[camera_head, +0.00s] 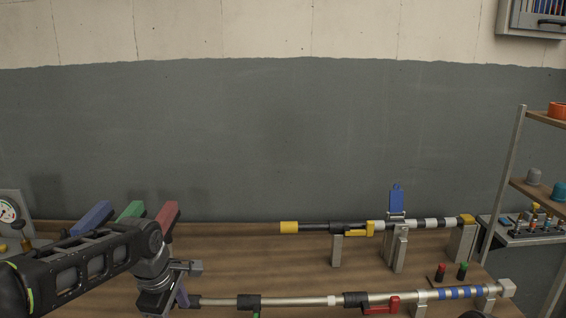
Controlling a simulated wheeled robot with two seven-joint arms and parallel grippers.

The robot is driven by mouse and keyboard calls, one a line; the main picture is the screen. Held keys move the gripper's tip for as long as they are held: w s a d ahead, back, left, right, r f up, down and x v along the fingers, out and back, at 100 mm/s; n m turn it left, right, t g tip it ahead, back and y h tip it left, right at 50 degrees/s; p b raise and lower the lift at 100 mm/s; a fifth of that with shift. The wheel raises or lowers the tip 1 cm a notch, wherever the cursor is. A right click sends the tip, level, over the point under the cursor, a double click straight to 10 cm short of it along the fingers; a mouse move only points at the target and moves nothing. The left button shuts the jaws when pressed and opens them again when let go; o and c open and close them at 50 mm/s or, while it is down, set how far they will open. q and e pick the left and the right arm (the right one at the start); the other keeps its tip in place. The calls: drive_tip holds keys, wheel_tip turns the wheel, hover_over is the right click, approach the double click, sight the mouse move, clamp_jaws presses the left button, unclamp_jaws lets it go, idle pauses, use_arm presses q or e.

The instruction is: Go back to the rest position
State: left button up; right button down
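My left arm comes in from the lower left over the wooden bench (250,262). It bends downward at a joint, and my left gripper (158,300) points down near the bottom edge, beside the left end of the front pole (290,301). Its fingertips are hidden or cut off, so I cannot tell whether it holds anything. My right gripper does not show. A small dark rounded shape at the bottom right edge is too cut off to identify.
A rear pole (350,227) with yellow ends rests on grey stands. Blue (91,217), green (131,211) and red (168,213) blocks stand behind my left arm. A gauge (8,211) is at far left. Shelves (540,192) stand at right.

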use_arm(q)
drive_tip(key=s+d+f+m+h+b, duration=0.1)
drive_tip(key=s+d+f+m+b, duration=0.2)
drive_tip(key=f, duration=0.6)
drive_tip(key=s+d+f+m+g+h, duration=0.15)
drive_tip(key=d+f, duration=0.25)
drive_tip(key=f, duration=0.6)
drive_tip(key=s+d+f+m+h+b, duration=0.1)
drive_tip(key=s+d+f+m+b, duration=0.2)
drive_tip(key=f, duration=0.6)
drive_tip(key=s+d+f+m+b, duration=0.1)
drive_tip(key=s+d+f+m, duration=0.1)
drive_tip(key=s+f, duration=0.7)
drive_tip(key=s+d+f+m+b, duration=0.2)
drive_tip(key=s+f+m, duration=0.3)
drive_tip(key=s+f, duration=0.4)
drive_tip(key=shift+s+d+f+g, duration=0.3)
drive_tip(key=shift+s+d+g, duration=0.05)
drive_tip(key=shift+s+d, duration=0.5)
drive_tip(key=shift+w, duration=0.1)
drive_tip(key=shift+c, duration=0.6)
